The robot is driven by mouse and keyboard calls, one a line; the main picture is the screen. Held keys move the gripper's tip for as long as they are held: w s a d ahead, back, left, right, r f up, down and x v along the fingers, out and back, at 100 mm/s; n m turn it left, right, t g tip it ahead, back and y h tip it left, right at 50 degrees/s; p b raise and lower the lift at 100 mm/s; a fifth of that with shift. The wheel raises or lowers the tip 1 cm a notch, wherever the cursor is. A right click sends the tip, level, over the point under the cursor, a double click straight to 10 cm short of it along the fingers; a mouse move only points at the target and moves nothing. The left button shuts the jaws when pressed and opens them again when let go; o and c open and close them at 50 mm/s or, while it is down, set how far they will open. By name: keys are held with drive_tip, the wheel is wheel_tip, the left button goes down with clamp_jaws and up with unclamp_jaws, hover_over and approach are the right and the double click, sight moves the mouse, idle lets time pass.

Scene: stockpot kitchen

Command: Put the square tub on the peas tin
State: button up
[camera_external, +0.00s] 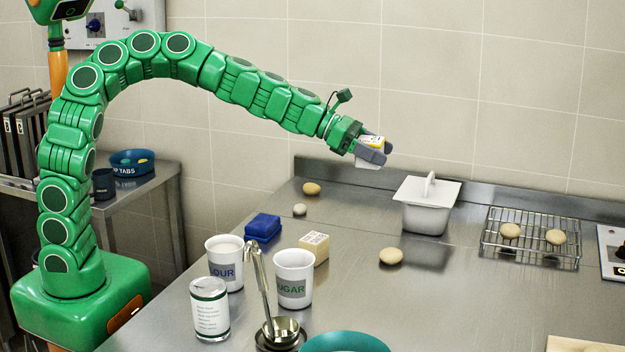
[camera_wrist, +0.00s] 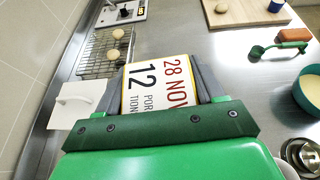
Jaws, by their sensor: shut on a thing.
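My gripper (camera_external: 373,150) is shut on a small white square tub (camera_external: 367,163), held in the air above the back of the counter. Its flat face fills the wrist view between the fingers, with a label (camera_wrist: 158,88) reading "28 NOV" and "12 PORTION". A white tin with green bands (camera_external: 209,309), likely the peas tin, stands upright at the front left of the counter, well below and left of my gripper. Its small print cannot be read. The tin does not show in the wrist view.
A white lidded container (camera_external: 427,206) stands below and right of my gripper. A wire rack (camera_external: 530,237) holds buns.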

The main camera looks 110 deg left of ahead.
drive_tip(key=s+d+m+h, duration=0.1)
drive_tip(key=d+m+h, duration=0.3)
drive_tip(key=d, duration=0.7)
drive_tip(key=m+g+h, duration=0.8)
drive_tip(key=m+h, duration=0.2)
hover_over(208, 294)
drive_tip(key=w+a, duration=0.1)
drive_tip(key=w, duration=0.1)
wheel_tip(208, 294, down, 6)
wheel_tip(208, 294, down, 10)
drive_tip(key=shift+r, duration=0.25)
drive_tip(key=shift+a+f+m, duration=0.1)
drive_tip(key=shift+m, duration=0.2)
drive_tip(key=o, duration=1.1)
drive_tip(key=shift+o, duration=0.2)
